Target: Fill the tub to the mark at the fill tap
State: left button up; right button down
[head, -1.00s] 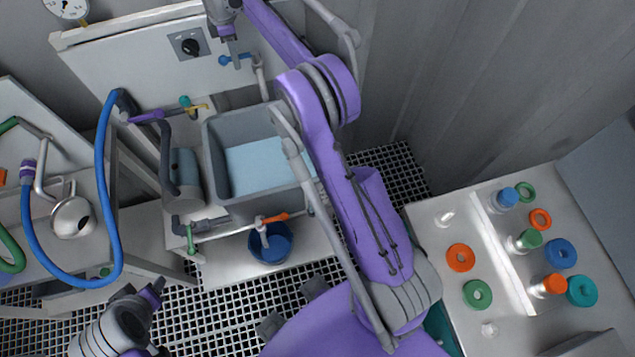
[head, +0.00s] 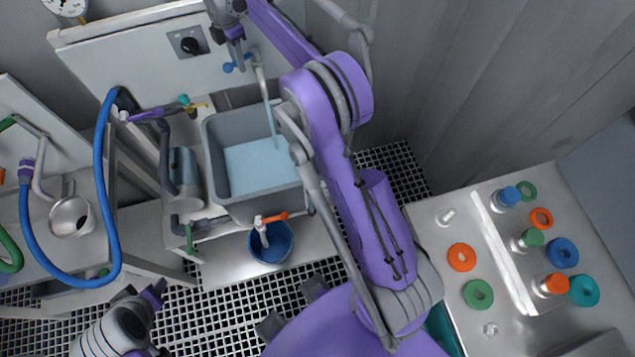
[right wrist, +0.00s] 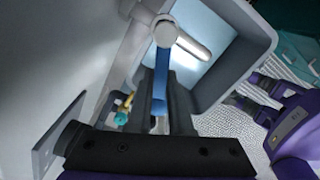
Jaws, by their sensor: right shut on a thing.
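The grey tub (head: 221,200) stands on the bench under the fill tap (head: 259,75) and holds pale blue water (head: 250,165). A thin pale stream (head: 270,118) falls from the tap into the tub. I cannot make out the mark. My right gripper (head: 240,66) is at the tap, shut on its blue handle (head: 228,67). In the right wrist view the fingers (right wrist: 165,105) close around the blue handle (right wrist: 161,72), above the tub's rim (right wrist: 262,38). My left gripper (head: 152,293) is low at the left, away from the tub; its jaws are unclear.
An orange-handled valve (head: 272,218) sits over a blue bucket (head: 280,248) below the tub's front. A grey cylinder (head: 184,180) and pipes stand left of the tub. A blue hose (head: 104,170) loops at the left. A side table (head: 425,222) holds coloured rings and capped fittings.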

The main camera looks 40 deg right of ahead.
jog(key=s+n, duration=0.1)
jog(key=n, duration=0.2)
jog(key=s+d+n, duration=0.1)
jog(key=n, duration=0.2)
jog(key=s+n, duration=0.1)
jog(key=n, duration=0.2)
jog(key=shift+s+d, duration=0.3)
jog(key=shift+s, duration=0.1)
jog(key=shift+a+f, duration=0.1)
jog(key=shift+a, duration=0.05)
dwell(6.5)
